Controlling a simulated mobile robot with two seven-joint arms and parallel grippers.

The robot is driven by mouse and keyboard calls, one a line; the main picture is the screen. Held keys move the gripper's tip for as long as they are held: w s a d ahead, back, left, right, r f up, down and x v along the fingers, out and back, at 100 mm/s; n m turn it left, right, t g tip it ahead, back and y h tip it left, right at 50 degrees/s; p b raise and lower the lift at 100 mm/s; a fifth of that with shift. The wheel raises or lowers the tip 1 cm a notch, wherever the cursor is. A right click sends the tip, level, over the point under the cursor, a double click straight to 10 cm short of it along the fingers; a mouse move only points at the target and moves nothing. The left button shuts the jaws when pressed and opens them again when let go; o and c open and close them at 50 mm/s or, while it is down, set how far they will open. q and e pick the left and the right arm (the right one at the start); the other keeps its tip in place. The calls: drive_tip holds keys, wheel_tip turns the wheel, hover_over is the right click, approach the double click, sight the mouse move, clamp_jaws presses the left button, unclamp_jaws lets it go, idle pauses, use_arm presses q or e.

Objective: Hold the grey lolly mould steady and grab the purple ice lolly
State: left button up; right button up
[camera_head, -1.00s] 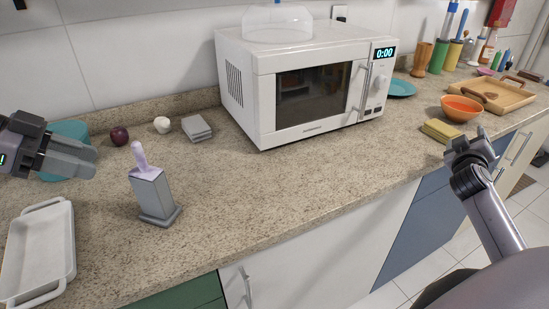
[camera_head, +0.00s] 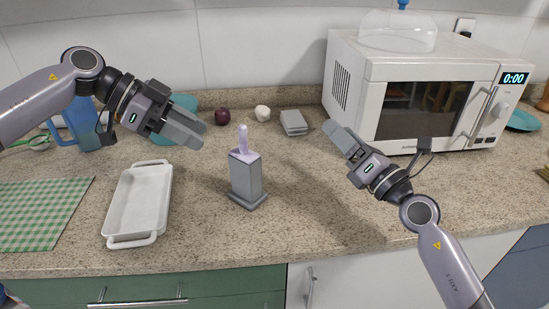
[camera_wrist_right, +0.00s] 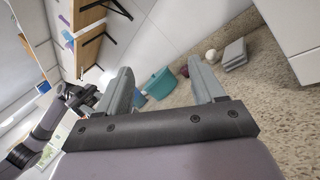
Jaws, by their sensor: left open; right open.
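The grey lolly mould (camera_head: 246,180) stands upright on the counter in the head view, a square block on a wider foot. The purple ice lolly (camera_head: 242,141) sticks up out of its top. My left gripper (camera_head: 192,130) is open and empty, up and to the left of the mould. My right gripper (camera_head: 338,136) is to the right of the mould, apart from it and empty. The right wrist view shows its two fingers spread (camera_wrist_right: 165,85), with nothing between them. The mould and lolly cannot be made out in that view.
A white tray (camera_head: 112,218) lies left of the mould, beside a green checked cloth (camera_head: 40,215). Behind are a teal container (camera_head: 184,104), an onion (camera_head: 222,116), a garlic bulb (camera_head: 262,113) and grey stacked cloths (camera_head: 294,123). A microwave (camera_head: 345,80) stands right. Counter around the mould is clear.

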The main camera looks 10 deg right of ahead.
sight(257, 187)
drive_tip(key=s+a+n+g+y, duration=0.1)
drive_tip(key=a+n+g, duration=0.1)
drive_tip(key=a, duration=0.3)
drive_tip(key=s+a+f+n+g+y, duration=0.1)
drive_tip(key=a+n+g, duration=0.1)
drive_tip(key=a+n, duration=0.3)
drive_tip(key=s+a+n+g+y, duration=0.1)
drive_tip(key=a+n+g, duration=0.1)
drive_tip(key=a, duration=0.3)
drive_tip(key=shift+f+n, duration=0.4)
drive_tip(key=shift+n, duration=0.3)
drive_tip(key=shift+s+f, duration=0.1)
drive_tip(key=shift+f, duration=0.15)
wheel_tip(257, 187, down, 8)
drive_tip(key=shift+r, duration=0.1)
drive_tip(key=x, duration=0.7)
drive_tip(key=shift+a+r, duration=0.15)
drive_tip(key=shift+a, duration=0.1)
drive_tip(key=c, duration=1.1)
